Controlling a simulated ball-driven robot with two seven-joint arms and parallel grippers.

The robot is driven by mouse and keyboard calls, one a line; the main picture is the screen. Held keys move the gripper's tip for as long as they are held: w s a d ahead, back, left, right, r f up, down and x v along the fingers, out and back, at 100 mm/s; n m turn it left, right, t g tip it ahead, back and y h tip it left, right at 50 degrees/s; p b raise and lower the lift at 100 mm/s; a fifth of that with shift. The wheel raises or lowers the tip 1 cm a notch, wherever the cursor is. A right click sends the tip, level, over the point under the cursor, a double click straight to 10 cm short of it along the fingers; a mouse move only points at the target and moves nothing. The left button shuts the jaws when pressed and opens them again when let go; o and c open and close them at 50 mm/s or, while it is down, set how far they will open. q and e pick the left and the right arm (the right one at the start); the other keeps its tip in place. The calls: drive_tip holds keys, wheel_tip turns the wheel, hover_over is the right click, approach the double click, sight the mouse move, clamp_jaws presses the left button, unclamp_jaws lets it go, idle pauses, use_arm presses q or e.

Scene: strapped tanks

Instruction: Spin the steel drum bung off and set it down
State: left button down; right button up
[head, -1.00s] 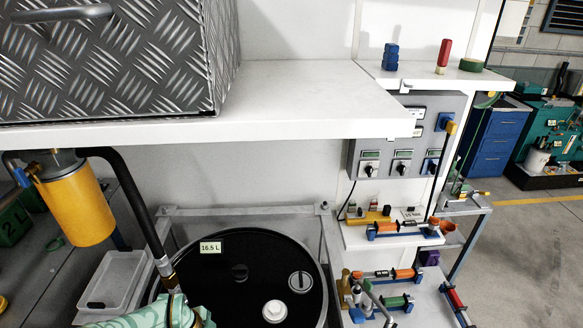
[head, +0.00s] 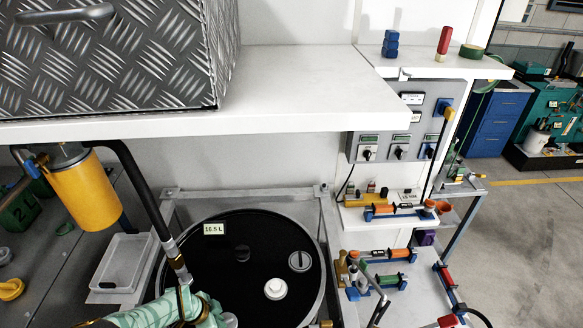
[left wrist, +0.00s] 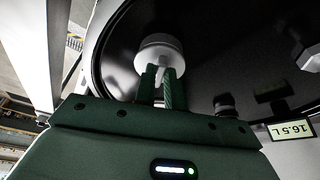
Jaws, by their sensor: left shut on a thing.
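The black drum (head: 200,262) stands below the white shelf, with its lid facing up and a 16.5 L label. My left gripper (head: 218,318) is at the near left of the lid, at the bottom of the head view. In the left wrist view its green fingers (left wrist: 161,88) are shut on a pale round piece, which I take for the steel drum bung (left wrist: 160,50). A light grey rounded part of it shows beside the gripper in the head view (head: 229,320). I cannot tell whether it touches the lid. My right gripper is not in view.
A white cap (head: 276,288), a slotted round fitting (head: 299,261) and a dark brown plug (head: 241,255) sit on the lid. A black hose (head: 137,190) hangs at the left. A clear tray (head: 122,265) lies left of the drum. The shelf (head: 290,90) overhangs the back.

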use_arm(q)
drive_tip(key=shift+d, duration=0.1)
drive_tip(key=shift+s+d+r+n+t+p, duration=0.15)
drive_tip(key=shift+n+p, duration=0.2)
drive_tip(key=shift+n, duration=0.2)
drive_tip(key=shift+r+n+t+p, duration=0.15)
drive_tip(key=shift+n+p, duration=0.2)
drive_tip(key=shift+n, duration=0.2)
drive_tip(key=n, duration=0.1)
drive_tip(key=n+y, duration=0.1)
drive_tip(key=shift+s+f+n+t, duration=0.1)
drive_tip(key=shift+f+n+t, duration=0.15)
drive_tip(key=shift+n+t, duration=0.05)
drive_tip(key=c, duration=1.4)
unclamp_jaws()
drive_tip(key=o, duration=0.6)
